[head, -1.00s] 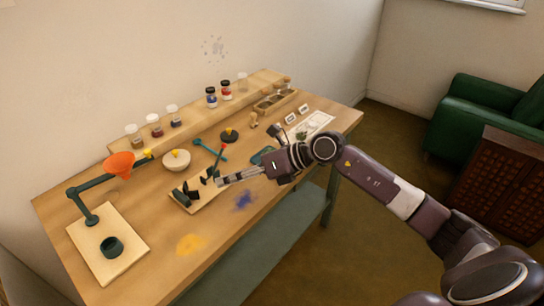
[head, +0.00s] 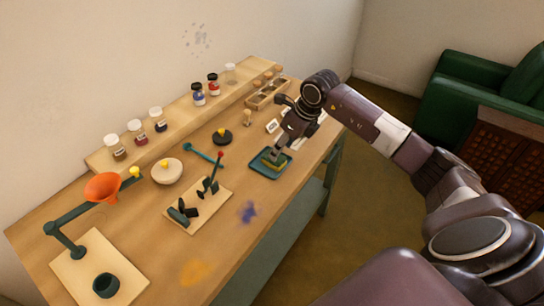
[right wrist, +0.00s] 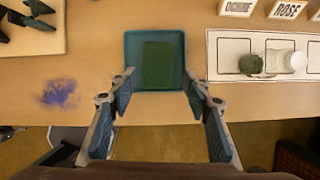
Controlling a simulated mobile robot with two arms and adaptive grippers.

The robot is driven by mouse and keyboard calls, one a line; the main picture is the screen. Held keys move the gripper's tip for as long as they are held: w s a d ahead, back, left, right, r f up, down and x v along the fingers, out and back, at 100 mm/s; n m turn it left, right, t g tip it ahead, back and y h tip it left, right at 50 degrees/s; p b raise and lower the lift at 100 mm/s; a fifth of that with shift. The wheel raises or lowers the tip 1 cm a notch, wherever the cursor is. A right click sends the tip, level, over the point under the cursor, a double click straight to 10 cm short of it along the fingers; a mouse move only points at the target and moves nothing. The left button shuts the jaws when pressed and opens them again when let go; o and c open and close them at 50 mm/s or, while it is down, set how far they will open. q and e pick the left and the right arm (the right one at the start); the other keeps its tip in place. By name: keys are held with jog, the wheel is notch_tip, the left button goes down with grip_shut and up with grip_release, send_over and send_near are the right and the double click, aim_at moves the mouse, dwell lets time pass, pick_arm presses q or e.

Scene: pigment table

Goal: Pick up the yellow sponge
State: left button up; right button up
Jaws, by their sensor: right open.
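The sponge (head: 276,164) lies on a small teal tray (head: 257,170) near the table's front edge. My right gripper (head: 277,153) points down over the tray and partly hides the sponge. In the right wrist view its open, empty fingers (right wrist: 157,79) stand to either side of the sponge's near end. My left gripper is not in view.
A palette card (right wrist: 226,60) with a green lump and a white pot lies right of the tray. A board with a dark stand (head: 207,205) is to the left. Jars line a raised shelf (head: 180,125) behind.

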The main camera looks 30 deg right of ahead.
aim_at(278, 159)
jog(key=p+x, duration=0.1)
jog(key=x, duration=0.2)
jog(key=shift+s+a+f+p, duration=0.1)
jog(key=shift+a+f+p, duration=0.15)
jog(key=shift+f+p, duration=0.15)
jog(key=shift+x, duration=0.8)
jog(key=shift+c, duration=0.3)
jog(key=c, duration=0.4)
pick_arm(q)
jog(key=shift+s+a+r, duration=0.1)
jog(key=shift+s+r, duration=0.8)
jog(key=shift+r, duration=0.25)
